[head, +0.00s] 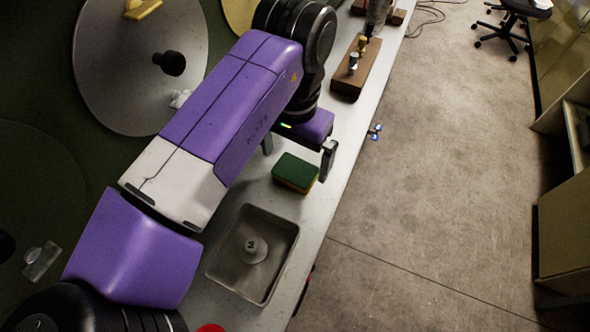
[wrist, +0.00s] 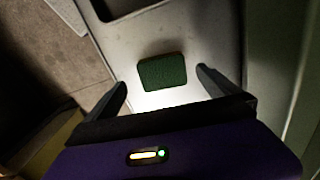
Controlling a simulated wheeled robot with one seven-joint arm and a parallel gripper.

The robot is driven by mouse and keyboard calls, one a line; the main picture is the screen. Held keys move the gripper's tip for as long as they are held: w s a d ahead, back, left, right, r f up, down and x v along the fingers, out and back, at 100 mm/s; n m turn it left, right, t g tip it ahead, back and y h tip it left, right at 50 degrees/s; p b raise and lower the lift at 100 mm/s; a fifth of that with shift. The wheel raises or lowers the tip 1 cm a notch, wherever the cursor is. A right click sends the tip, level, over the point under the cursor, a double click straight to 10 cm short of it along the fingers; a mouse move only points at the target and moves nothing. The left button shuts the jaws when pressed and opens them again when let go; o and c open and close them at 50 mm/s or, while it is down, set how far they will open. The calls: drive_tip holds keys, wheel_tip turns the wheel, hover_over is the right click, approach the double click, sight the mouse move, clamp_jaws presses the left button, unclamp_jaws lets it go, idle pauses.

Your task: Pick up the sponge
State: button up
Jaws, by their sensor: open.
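The sponge (head: 295,173) is a block with a dark green top and a yellow underside, lying flat on the narrow light-grey bench. My gripper (head: 298,147) is open and sits just beyond the sponge in the head view, close to it. In the wrist view the sponge (wrist: 163,72) shows its green top, ahead of and between the two spread fingertips of my gripper (wrist: 162,80). Nothing is between the fingers, and the sponge looks apart from both of them.
A wooden block (head: 345,83) holding tools stands farther along. A dark green panel with round discs lies left. Open floor is right.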

sight(294, 171)
wheel_tip(294, 171, down, 5)
drive_tip(key=shift+w+a+r+p, duration=0.1)
drive_tip(key=shift+w+p, duration=0.05)
drive_tip(key=shift+p, duration=0.3)
drive_tip(key=c, duration=1.3)
drive_tip(key=shift+c, duration=0.2)
wheel_tip(294, 171, up, 10)
drive_tip(key=b, duration=0.1)
drive_tip(key=o, duration=0.5)
drive_tip(key=c, duration=0.4)
